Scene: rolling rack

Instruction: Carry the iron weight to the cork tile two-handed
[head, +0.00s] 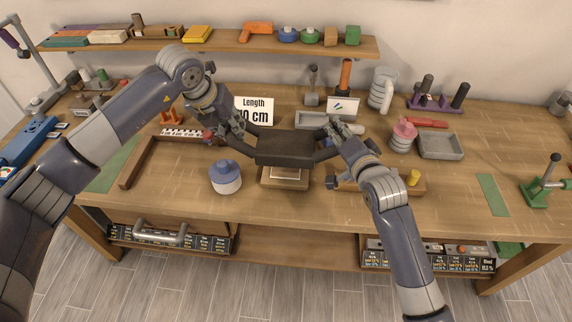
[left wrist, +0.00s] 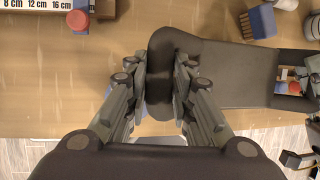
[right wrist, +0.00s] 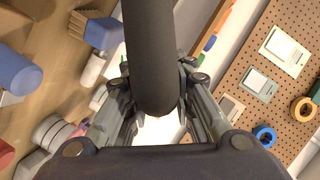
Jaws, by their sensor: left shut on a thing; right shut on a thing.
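The iron weight (head: 285,149) is a dark block with a bar handle at each end. It is held roughly level above the middle of the bench. My left gripper (head: 238,124) is shut on its left handle, which also shows between the fingers in the left wrist view (left wrist: 160,75). My right gripper (head: 337,135) is shut on its right handle, seen as a dark bar in the right wrist view (right wrist: 152,60). A tan square base (head: 284,184) with a pale top shows below the weight, partly hidden by it. I cannot tell whether this is the cork tile.
A blue-capped white jar (head: 226,179) stands left of the tan base. A "Length" sign (head: 254,110) and a grey tray (head: 310,120) are behind the weight. A pink-topped grey object (head: 402,136) and another tray (head: 440,146) are at right. The bench front is mostly clear.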

